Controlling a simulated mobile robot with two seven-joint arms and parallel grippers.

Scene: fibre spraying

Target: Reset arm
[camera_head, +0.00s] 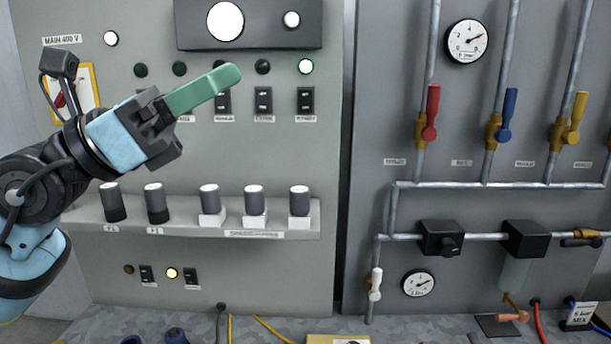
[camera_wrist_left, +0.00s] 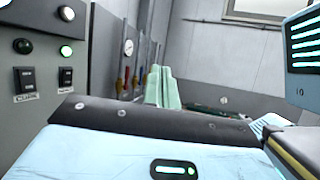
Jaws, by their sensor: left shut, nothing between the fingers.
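My left gripper (camera_head: 229,75) comes in from the left in the head view. Its green fingers are together and empty, pointing right and slightly up. They are in front of the grey control panel (camera_head: 270,145), over its row of indicators and black switches. The green fingers also show in the left wrist view (camera_wrist_left: 160,88), pressed side by side. The gripper hides part of the panel's left switches. I cannot tell whether the fingers touch the panel. My right gripper is not in view.
A ledge (camera_head: 145,228) with several grey cylinders runs below the gripper. On the right, a pipe panel carries a red valve handle (camera_head: 432,112), a blue one (camera_head: 508,108), a yellow one (camera_head: 578,112) and a gauge (camera_head: 467,41). A lit green lamp (camera_head: 306,67) is right of the fingertips.

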